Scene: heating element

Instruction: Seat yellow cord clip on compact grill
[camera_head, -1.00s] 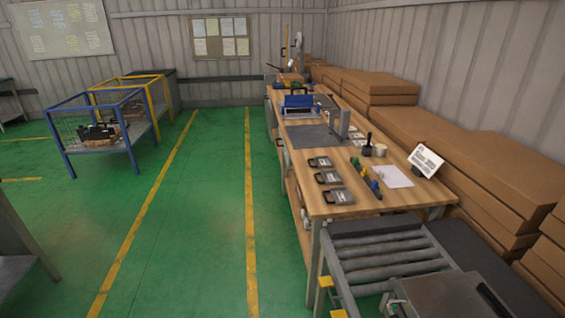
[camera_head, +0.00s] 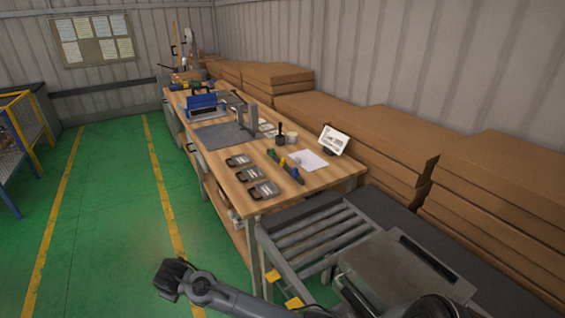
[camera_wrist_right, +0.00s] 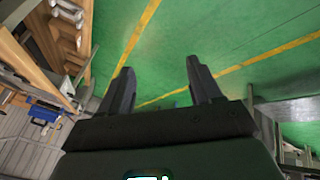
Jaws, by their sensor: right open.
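In the head view, a dark strip on the bench holds small green, yellow and blue parts. A yellow piece (camera_head: 284,163), too small to make out as a cord clip, sits near its middle. Several flat grey appliances (camera_head: 251,173) lie in a row left of the strip; I cannot tell which is the compact grill. My right gripper (camera_wrist_right: 160,68) is open and empty in the right wrist view, over the green floor beside the bench. In the head view, a dark-ended arm of mine reaches in at the bottom, away from these objects. My left gripper is not seen.
The wooden bench (camera_head: 228,184) also carries a grey mat (camera_head: 220,136), a blue fixture (camera_head: 203,103), a white sheet (camera_head: 308,160) and a tilted sign (camera_head: 333,140). A roller conveyor (camera_head: 318,240) stands at its near end. Brown boxes (camera_head: 370,135) line the wall.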

